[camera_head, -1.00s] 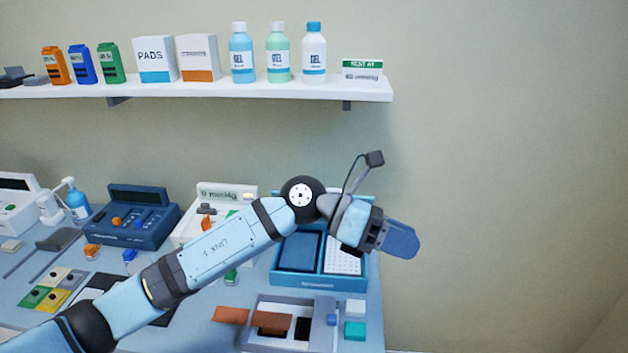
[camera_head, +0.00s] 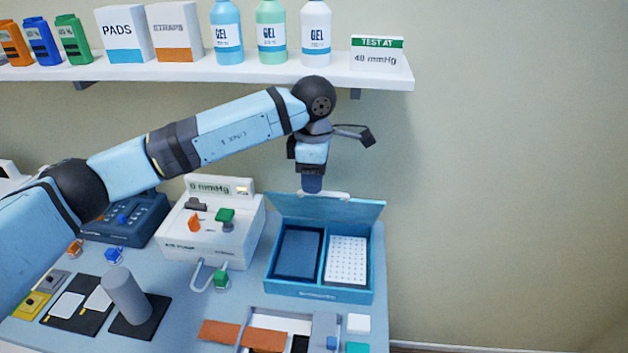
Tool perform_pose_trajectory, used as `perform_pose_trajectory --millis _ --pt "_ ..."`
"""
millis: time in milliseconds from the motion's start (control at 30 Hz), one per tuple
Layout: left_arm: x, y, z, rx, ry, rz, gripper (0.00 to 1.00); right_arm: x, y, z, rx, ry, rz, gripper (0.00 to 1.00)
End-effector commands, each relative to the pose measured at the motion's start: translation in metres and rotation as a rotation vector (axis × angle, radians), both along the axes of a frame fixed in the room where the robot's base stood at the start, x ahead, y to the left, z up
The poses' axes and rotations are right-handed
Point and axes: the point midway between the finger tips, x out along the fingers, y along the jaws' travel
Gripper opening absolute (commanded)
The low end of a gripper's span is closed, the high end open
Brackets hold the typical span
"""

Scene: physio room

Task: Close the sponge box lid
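The sponge box (camera_head: 318,293) is a blue box at the right end of the table. It has a dark blue compartment on the left and a white dotted pad on the right. Its lid (camera_head: 345,208) stands raised at the back, tilted up, with a pale tab on its top edge. My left gripper (camera_head: 312,185) points down just behind or above the left part of the lid's top edge. I cannot tell whether it touches the lid. Its fingers look like one narrow blue block, and any gap between them does not show. My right gripper is not in view.
A white air pump (camera_head: 215,238) stands just left of the box. A shelf (camera_head: 200,72) with bottles and boxes hangs above my arm. A grey cylinder (camera_head: 125,296) stands at front left.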

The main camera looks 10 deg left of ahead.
Motion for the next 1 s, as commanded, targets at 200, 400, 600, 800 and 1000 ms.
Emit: perform_pose_trajectory --millis 200,400,600,800,1000 --pt "0.000 0.000 -0.020 -0.001 0.001 -0.001 0.37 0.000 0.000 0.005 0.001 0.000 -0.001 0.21" --pt "0.000 -0.001 -0.022 -0.002 0.000 -0.002 0.37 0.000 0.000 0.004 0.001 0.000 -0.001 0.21" --pt "0.000 -0.001 -0.022 -0.002 0.000 -0.002 0.11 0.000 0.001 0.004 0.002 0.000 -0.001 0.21" --pt "-0.001 -0.001 -0.022 -0.002 0.000 -0.002 0.00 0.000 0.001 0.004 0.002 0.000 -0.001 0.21" --pt "-0.004 -0.001 -0.026 -0.002 -0.014 -0.002 0.00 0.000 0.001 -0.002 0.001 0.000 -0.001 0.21"
